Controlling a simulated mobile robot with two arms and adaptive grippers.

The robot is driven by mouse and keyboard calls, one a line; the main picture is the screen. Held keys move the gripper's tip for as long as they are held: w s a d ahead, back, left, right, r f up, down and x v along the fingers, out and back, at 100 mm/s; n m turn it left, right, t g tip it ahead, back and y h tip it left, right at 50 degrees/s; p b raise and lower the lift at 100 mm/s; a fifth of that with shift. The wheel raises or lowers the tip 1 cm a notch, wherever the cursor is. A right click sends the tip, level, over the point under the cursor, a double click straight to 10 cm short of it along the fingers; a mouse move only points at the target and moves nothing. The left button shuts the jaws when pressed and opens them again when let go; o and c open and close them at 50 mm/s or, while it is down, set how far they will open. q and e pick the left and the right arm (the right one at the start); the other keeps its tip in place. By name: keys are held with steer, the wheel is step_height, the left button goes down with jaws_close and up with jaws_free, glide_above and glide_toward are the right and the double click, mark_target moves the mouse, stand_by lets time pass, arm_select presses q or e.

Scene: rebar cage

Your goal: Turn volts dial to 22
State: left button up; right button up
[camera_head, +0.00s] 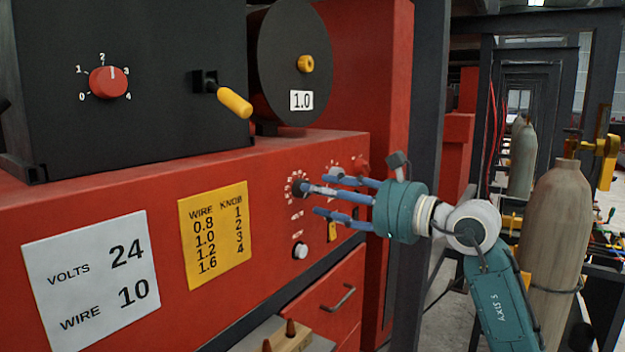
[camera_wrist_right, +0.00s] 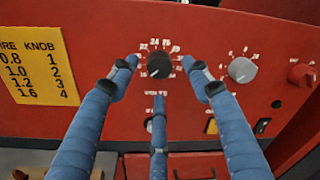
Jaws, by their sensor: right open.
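The volts dial (camera_wrist_right: 160,66) is a round black knob on the red panel, with a ring of white numbers including 22 and 24. A pale mark shows toward its lower left; its exact setting is too small to read. My right gripper (camera_head: 318,192) has three blue fingers, spread open in front of the dial. In the right wrist view the dial shows between the two upper fingertips of the right gripper (camera_wrist_right: 160,75); contact cannot be told. My left gripper is not in view.
A grey knob (camera_wrist_right: 242,70) and a red knob (camera_wrist_right: 301,75) sit right of the dial. A white card (camera_head: 92,270) reads volts 24, wire 10. A yellow wire-knob chart (camera_head: 214,234) is beside it. A gas cylinder (camera_head: 553,225) stands at right, near my right arm.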

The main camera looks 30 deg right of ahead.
steer(key=p+x, duration=0.1)
steer(key=x, duration=0.2)
steer(key=shift+a, duration=0.1)
steer(key=shift+c, duration=0.3)
steer(key=c, duration=1.1)
